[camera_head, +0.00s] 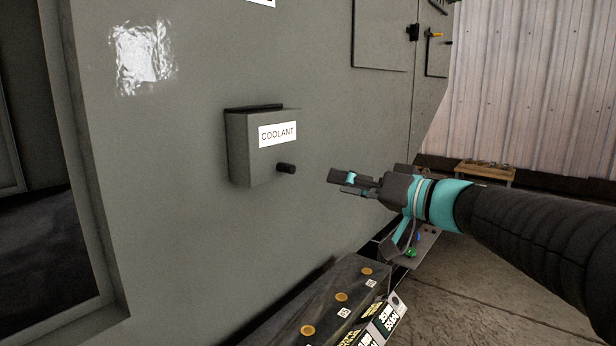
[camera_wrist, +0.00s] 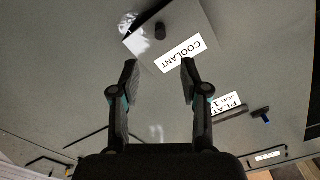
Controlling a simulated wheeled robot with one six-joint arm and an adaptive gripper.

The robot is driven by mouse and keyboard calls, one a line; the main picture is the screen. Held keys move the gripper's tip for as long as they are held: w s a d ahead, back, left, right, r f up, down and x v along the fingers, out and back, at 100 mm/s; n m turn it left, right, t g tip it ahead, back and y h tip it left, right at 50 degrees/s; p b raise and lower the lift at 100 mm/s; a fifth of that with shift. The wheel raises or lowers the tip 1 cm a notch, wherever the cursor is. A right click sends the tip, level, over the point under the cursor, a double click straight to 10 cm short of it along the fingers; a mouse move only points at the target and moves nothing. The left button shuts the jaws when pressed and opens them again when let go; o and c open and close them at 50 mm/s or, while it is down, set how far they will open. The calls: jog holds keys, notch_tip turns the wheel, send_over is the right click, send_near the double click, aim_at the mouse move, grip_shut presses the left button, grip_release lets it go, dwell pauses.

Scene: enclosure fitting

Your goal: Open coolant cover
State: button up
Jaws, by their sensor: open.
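The coolant cover (camera_head: 245,150) is a grey box on the grey cabinet wall, with a white COOLANT label (camera_head: 277,134) and a dark round knob (camera_head: 286,168) low on its front. It looks shut. My gripper (camera_head: 340,184) is open and empty, to the right of the knob and apart from it. In the wrist view, the cover (camera_wrist: 185,25) shows upside down beyond the fingertips, with its knob (camera_wrist: 160,30) near the top. The open fingers (camera_wrist: 158,75) have only bare wall between them.
A dark ledge or box (camera_head: 335,297) with several round orange-brown discs stands below the cover. A panel with a handle (camera_head: 433,36) is at the upper right. A wooden bench (camera_head: 485,170) stands behind my arm.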

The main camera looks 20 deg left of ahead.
aim_at(289, 169)
jog(key=p+x, duration=0.2)
jog(key=x, duration=1.2)
jog(key=shift+w+d+r, duration=0.1)
jog(key=shift+w+r, duration=0.05)
jog(key=shift+r, duration=0.05)
jog(key=shift+c, duration=0.2)
grip_shut()
